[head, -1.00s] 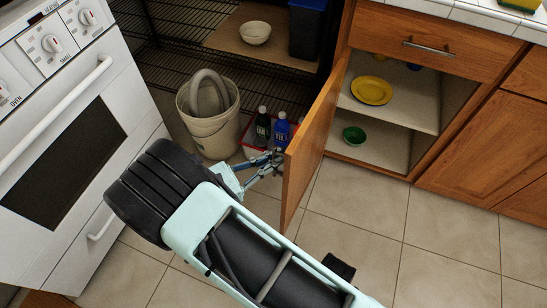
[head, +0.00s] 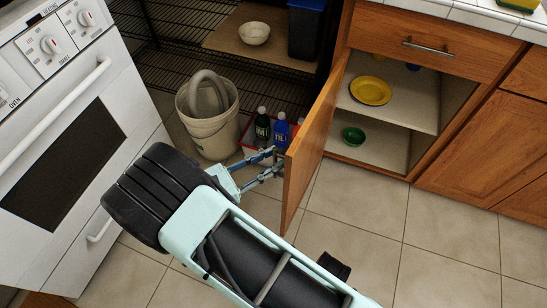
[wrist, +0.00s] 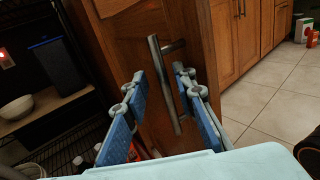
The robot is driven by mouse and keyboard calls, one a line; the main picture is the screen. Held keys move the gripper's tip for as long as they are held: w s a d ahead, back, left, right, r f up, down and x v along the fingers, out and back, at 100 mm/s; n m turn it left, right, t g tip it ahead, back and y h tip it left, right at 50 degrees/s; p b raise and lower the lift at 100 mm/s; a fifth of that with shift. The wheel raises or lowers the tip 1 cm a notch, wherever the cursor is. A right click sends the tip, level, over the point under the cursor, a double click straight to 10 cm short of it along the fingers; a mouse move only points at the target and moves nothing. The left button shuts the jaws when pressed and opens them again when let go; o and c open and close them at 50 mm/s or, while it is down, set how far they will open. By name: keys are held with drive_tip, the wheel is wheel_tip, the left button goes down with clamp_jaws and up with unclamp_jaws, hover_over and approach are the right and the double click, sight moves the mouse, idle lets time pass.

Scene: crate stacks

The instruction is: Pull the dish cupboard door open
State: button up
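The wooden dish cupboard door (head: 312,145) stands swung wide open, its edge towards the head camera. The cupboard shelf (head: 395,104) shows, with a yellow plate (head: 370,91) on it and a green bowl (head: 353,135) below. My gripper (head: 275,164) is at the outer face of the door, on its left side. In the wrist view my gripper (wrist: 161,78) is open, with one blue finger on each side of the metal bar handle (wrist: 168,85). Gaps show between the fingers and the handle, so it does not appear gripped.
A white oven (head: 70,150) stands at the left. A bucket (head: 208,128) and two bottles, one dark (head: 262,127) and one blue (head: 281,131), stand near my gripper. A wire shelf (head: 180,50) is behind. The tiled floor (head: 355,205) right of the door is clear.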

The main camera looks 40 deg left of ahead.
drive_tip(key=v, duration=1.1)
drive_tip(key=shift+s, duration=0.1)
